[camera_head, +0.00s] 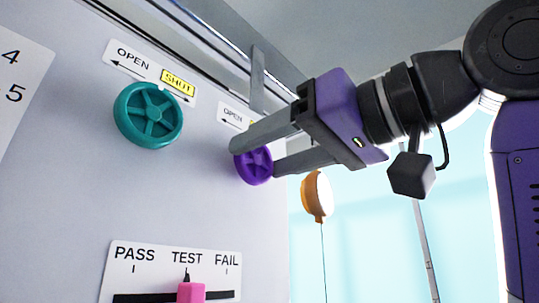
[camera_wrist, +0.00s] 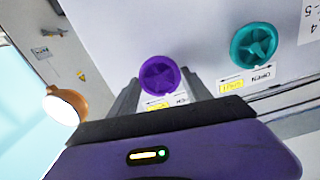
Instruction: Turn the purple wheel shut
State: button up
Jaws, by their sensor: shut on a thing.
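The purple wheel (camera_head: 254,166) is mounted on the grey panel (camera_head: 205,215) at its right edge. It also shows in the wrist view (camera_wrist: 160,75), between the two fingers. My gripper (camera_head: 254,156) is shut on the purple wheel, with one finger at its upper left side and the other at its lower right. Above the wheel is a label (camera_head: 232,114) reading OPEN with an arrow. The label's yellow part is mostly hidden behind my finger. The wheel's exact turn angle cannot be told.
A teal wheel (camera_head: 148,115) with an OPEN/SHUT label (camera_head: 150,72) is to the left. A pink slider (camera_head: 191,293) on a PASS/TEST/FAIL plate (camera_head: 215,262) is below. An orange-rimmed round lamp-like thing (camera_head: 317,196) hangs right of the panel.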

jog(key=shift+f+m, duration=0.2)
jog(key=shift+m, duration=0.3)
jog(key=o, duration=1.4)
jog(key=shift+r, duration=0.1)
jog(key=shift+b+v, duration=1.35)
jog(key=shift+v, duration=2.55)
